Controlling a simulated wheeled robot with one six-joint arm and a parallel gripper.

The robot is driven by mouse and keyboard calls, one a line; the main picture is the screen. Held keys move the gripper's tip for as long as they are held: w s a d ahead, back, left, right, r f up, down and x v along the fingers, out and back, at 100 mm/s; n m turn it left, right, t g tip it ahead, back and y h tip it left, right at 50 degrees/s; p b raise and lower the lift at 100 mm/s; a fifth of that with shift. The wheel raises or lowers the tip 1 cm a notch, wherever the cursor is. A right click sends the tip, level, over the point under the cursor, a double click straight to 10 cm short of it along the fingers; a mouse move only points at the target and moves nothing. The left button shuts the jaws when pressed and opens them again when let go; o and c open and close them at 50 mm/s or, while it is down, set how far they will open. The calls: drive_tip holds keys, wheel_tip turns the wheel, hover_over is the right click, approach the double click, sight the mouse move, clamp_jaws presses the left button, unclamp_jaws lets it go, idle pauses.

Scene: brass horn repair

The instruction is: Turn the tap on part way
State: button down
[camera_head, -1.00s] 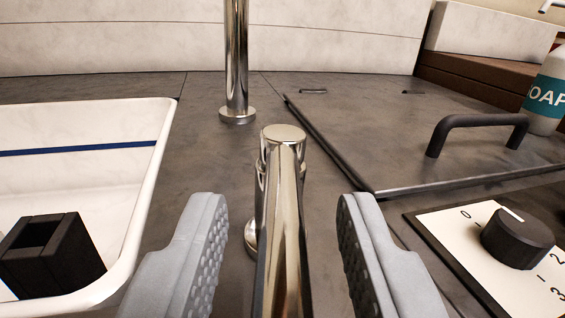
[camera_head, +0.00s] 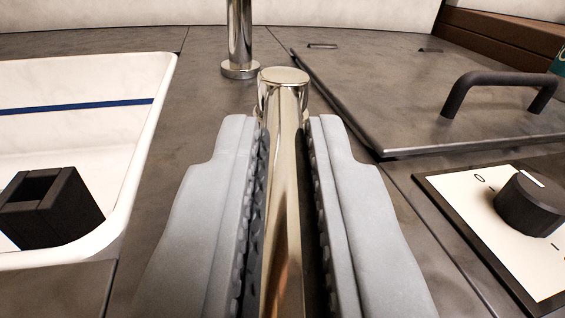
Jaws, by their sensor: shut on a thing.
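The tap's handle is a polished metal lever (camera_head: 284,185) that runs toward me from a short round body with a flat top (camera_head: 284,76). My gripper (camera_head: 284,135) is shut on the lever, one grey ribbed finger on each side of it. The tap's upright chrome pipe (camera_head: 240,35) stands behind on a round foot, its top out of view. I see no water in this view. The lower part of the tap body is hidden by the fingers and lever.
A white basin (camera_head: 140,150) with a blue line and a black open block (camera_head: 75,205) inside lies at left. At right are a dark lid (camera_head: 370,90) with a black bar handle (camera_head: 495,80) and a dial plate (camera_head: 455,195) with a black knob (camera_head: 522,208).

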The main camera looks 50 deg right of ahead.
drive_tip(key=shift+s+d+r+n+t+y, duration=0.1)
drive_tip(key=shift+s+d+n+t+y, duration=0.15)
drive_tip(key=shift+n+t+y, duration=0.35)
drive_tip(key=shift+s+d+r+n+t+y, duration=0.1)
drive_tip(key=shift+s+d+n+t+y, duration=0.15)
drive_tip(key=shift+n+t+y, duration=0.35)
drive_tip(key=shift+s+d+n+t+y, duration=0.1)
drive_tip(key=shift+d+n+t+y, duration=0.15)
drive_tip(key=shift+n+t+y, duration=0.35)
drive_tip(key=shift+s+d+n+t+y, duration=0.1)
drive_tip(key=shift+d+n+t+y, duration=0.15)
drive_tip(key=shift+y, duration=0.65)
drive_tip(key=c, duration=1.4)
unclamp_jaws()
drive_tip(key=shift+f, duration=0.1)
drive_tip(key=shift+c, duration=0.2)
drive_tip(key=shift+s, duration=0.1)
drive_tip(key=v, duration=1.7)
drive_tip(key=shift+s, duration=0.15)
